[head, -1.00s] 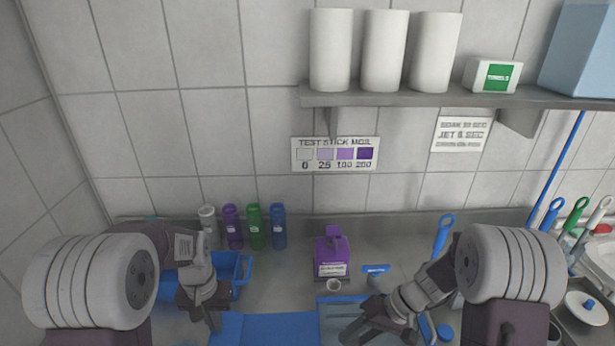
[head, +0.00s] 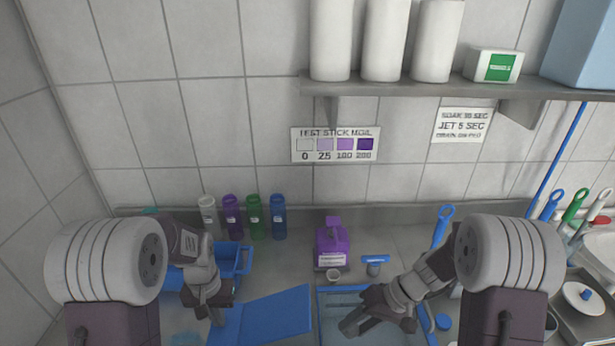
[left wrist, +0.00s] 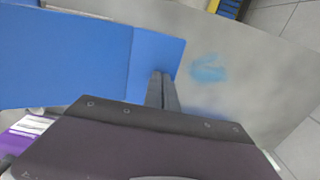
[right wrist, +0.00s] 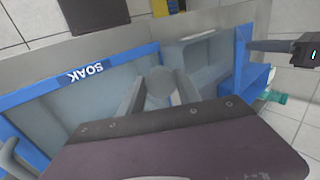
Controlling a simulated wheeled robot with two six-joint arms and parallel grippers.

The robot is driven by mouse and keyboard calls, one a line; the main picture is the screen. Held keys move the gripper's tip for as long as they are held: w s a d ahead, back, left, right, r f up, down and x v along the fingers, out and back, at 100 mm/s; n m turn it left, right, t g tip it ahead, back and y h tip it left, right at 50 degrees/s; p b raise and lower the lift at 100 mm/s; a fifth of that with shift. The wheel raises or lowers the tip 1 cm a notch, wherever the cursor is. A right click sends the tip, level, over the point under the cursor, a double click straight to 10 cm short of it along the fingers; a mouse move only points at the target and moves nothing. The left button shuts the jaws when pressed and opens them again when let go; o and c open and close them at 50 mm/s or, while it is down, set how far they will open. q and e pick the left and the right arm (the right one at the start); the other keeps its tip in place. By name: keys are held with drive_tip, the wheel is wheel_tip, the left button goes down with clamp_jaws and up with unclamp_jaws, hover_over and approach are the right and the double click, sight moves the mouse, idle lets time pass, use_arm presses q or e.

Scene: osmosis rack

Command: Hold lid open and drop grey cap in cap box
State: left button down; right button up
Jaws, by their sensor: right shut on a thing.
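The blue lid (head: 262,315) is tilted beside the soak basin in the head view. It fills the left of the left wrist view (left wrist: 70,60). My left gripper (head: 214,314) is at the lid's left edge; its fingers (left wrist: 162,90) look together, against or just beside that edge. My right gripper (head: 378,325) is over the basin area. In the right wrist view its fingers are shut on a round grey cap (right wrist: 160,85). A pale grey compartment (right wrist: 205,58) lies beyond the cap, between the basin and the upright blue lid (right wrist: 244,62). I cannot tell whether this is the cap box.
The blue-rimmed soak basin (head: 335,290) is under my right arm. A purple bottle (head: 331,245) and small cup (head: 333,274) stand behind it. A blue tray (head: 238,262) and several coloured bottles (head: 255,218) are at the back left. A blue-handled brush (head: 442,228) stands right.

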use_arm(q)
drive_tip(key=shift+f, duration=1.05)
drive_tip(key=shift+s+d+r, duration=0.1)
use_arm(e)
drive_tip(key=a, duration=0.7)
drive_tip(key=a+f, duration=0.1)
drive_tip(key=a, duration=0.3)
drive_tip(key=shift+s+f, duration=0.1)
drive_tip(key=shift+s, duration=0.2)
drive_tip(key=shift+f, duration=0.1)
idle(0.4)
use_arm(q)
drive_tip(key=shift+s+d, duration=0.1)
use_arm(e)
drive_tip(key=shift+s, duration=0.1)
